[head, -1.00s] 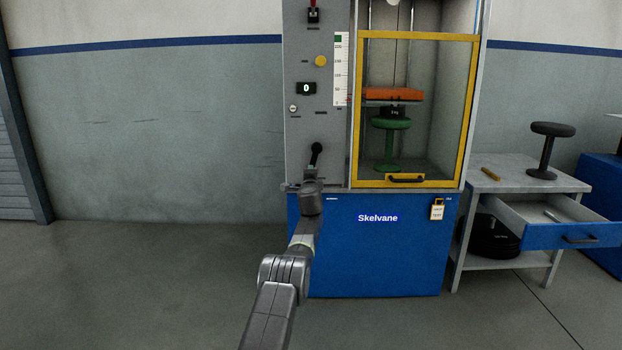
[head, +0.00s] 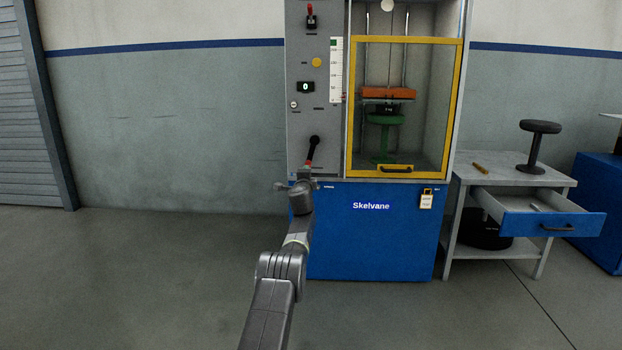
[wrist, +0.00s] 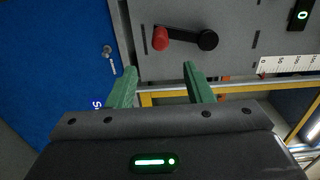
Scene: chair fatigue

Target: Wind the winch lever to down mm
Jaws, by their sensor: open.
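The winch lever (head: 314,144) is on the machine's grey panel, with a black hub above and a red grip (head: 309,163) below. In the wrist view the black hub (wrist: 207,40) and red grip (wrist: 160,38) lie ahead of the fingertips. My gripper (wrist: 160,78) is open and empty, its green fingers apart, with the red grip beyond the gap and not between them. In the head view my gripper (head: 301,182) is just below the grip. The display (head: 305,87) reads 0. The vertical scale (head: 336,70) stands right of it.
A yellow-framed guard (head: 403,40) encloses an orange plate (head: 388,93) above a green stool (head: 385,120). At right, a bench (head: 470,173) has an open blue drawer (head: 553,224). The floor at left is clear.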

